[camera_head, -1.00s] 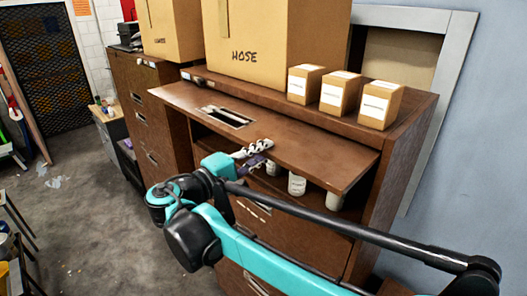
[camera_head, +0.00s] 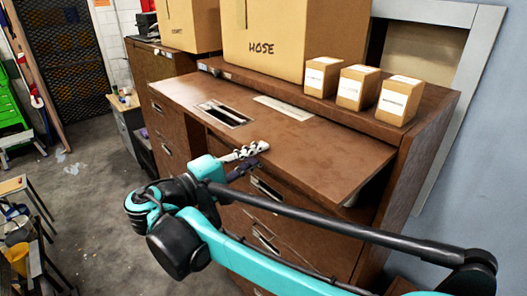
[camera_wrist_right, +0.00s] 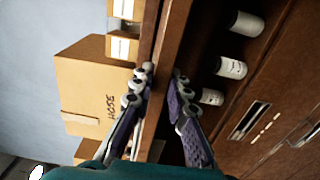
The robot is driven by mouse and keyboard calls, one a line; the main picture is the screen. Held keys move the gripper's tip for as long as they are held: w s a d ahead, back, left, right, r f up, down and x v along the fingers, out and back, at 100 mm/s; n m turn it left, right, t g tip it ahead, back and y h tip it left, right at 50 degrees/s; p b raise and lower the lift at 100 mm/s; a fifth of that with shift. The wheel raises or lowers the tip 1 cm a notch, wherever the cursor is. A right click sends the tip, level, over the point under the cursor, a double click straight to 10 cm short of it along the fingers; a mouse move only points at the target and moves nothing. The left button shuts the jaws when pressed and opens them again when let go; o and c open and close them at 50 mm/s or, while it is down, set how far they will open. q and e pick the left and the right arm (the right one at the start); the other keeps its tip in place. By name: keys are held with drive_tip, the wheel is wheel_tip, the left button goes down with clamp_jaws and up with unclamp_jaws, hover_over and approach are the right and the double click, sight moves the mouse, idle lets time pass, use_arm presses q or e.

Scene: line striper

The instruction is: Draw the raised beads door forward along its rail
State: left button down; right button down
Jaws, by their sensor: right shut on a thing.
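The raised door is a flat brown panel (camera_head: 300,140) lying out level from the upper part of the brown cabinet. It has a rectangular recessed handle (camera_head: 223,112) and a pale label strip (camera_head: 284,107). My right gripper (camera_head: 250,158) is at the panel's front edge. In the right wrist view my right gripper (camera_wrist_right: 162,78) has one finger on each side of the door's edge (camera_wrist_right: 170,42) and is shut on it. The label's text is too small to read. My left gripper is out of view.
Small labelled boxes (camera_head: 357,88) and a large box marked HOSE (camera_head: 294,45) stand on the cabinet top. White containers (camera_wrist_right: 231,68) sit inside the open compartment. Drawers with handles lie below. Open floor (camera_head: 90,215) lies to the left.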

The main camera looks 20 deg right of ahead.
drive_tip(key=shift+a, duration=0.3)
drive_tip(key=v, duration=0.6)
idle(0.6)
drive_tip(key=shift+s, duration=0.1)
drive_tip(key=c, duration=1.5)
unclamp_jaws()
drive_tip(key=shift+o, duration=0.4)
drive_tip(key=shift+a+r, duration=0.1)
drive_tip(key=shift+a, duration=0.05)
drive_tip(key=shift+o, duration=0.4)
